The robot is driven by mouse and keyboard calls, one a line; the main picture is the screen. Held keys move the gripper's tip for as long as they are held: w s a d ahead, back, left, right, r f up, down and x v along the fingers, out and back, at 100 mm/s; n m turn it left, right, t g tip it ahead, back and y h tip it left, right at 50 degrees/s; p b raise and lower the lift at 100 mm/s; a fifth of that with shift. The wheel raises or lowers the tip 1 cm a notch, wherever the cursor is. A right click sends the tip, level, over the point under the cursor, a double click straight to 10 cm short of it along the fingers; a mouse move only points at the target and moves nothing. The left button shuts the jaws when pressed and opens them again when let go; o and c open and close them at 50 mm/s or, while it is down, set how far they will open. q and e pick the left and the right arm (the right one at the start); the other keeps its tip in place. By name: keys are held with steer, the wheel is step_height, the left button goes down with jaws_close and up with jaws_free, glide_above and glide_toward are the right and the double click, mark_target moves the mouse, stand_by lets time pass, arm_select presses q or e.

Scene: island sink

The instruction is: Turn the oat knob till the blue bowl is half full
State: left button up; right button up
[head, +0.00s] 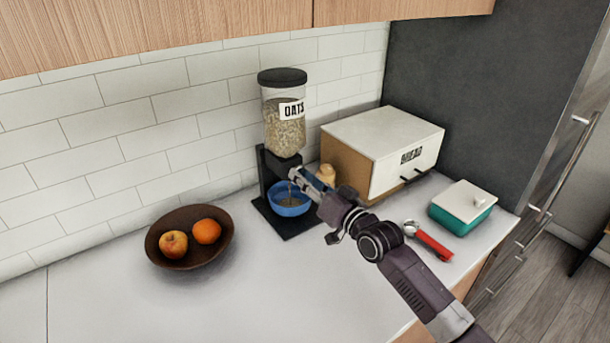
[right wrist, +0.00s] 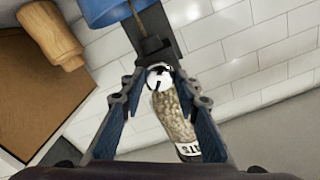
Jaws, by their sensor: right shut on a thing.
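The oat dispenser (head: 287,125), a clear canister with a black lid and an OATS label, stands on a black base against the tiled wall. The blue bowl (head: 291,210) sits under its spout, with some tan oats low inside; it also shows in the right wrist view (right wrist: 100,10). A thin streak, seemingly falling oats, shows between spout and bowl. My right gripper (head: 297,176) is at the dispenser's front, shut on the pale oat knob (right wrist: 159,78), which lies between its fingertips in the right wrist view. The head view hides the knob behind the fingers. My left gripper is out of view.
A brown fruit bowl (head: 165,255) stands to the left. A bread box (head: 375,150), a wooden grinder (head: 326,173), a red-handled tool (head: 432,243) and a teal butter dish (head: 462,222) are to the right. The front counter is clear.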

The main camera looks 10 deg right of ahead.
steer(key=shift+m+p, duration=0.35)
steer(key=shift+m, duration=1.65)
steer(key=o, duration=1.2)
steer(key=shift+c, duration=0.2)
steer(key=v, duration=1.2)
